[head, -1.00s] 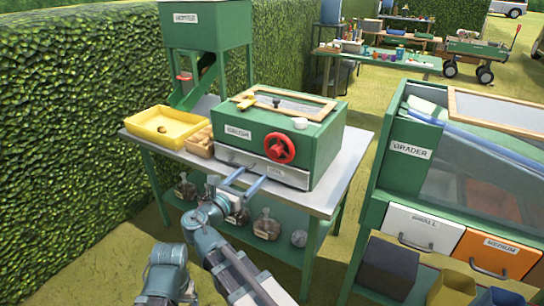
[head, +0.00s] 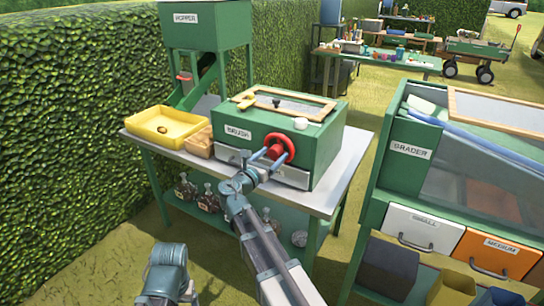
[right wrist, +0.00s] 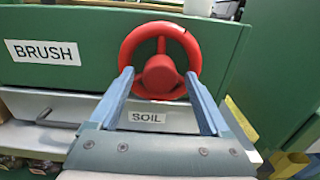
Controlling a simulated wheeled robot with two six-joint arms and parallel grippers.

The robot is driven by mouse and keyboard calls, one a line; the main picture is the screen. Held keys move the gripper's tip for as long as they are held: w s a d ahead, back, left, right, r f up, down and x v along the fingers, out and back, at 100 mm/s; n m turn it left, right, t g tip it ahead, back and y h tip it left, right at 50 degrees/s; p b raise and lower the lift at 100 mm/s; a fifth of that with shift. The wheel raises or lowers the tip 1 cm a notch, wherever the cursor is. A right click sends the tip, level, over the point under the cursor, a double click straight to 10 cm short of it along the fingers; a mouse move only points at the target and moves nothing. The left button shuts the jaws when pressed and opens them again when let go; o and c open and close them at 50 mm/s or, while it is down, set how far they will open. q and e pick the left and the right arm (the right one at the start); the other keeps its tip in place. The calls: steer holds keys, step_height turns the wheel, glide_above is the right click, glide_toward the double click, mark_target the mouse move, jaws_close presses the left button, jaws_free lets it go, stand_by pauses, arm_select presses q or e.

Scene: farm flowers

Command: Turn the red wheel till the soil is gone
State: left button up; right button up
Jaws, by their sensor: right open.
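The red wheel (head: 290,145) is on the front of the green box labelled BRUSH (head: 318,143). My right gripper (head: 268,157) is at the wheel with its jaws open. In the right wrist view, its two blue fingers reach up either side of the red wheel's hub (right wrist: 158,78), over the lower rim; I cannot tell whether they touch it. A grey drawer labelled SOIL (right wrist: 178,120) is below the wheel. The glazed lid (head: 290,104) is on top of the box, but soil inside cannot be made out. My left gripper is not in view.
A yellow tray (head: 150,138) with a small brown item stands left of the box, under the green hopper (head: 205,40). The green grader (head: 400,185) stands close on the right. A hedge (head: 70,130) runs behind on the left.

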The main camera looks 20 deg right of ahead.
jaws_close()
stand_by(0.4)
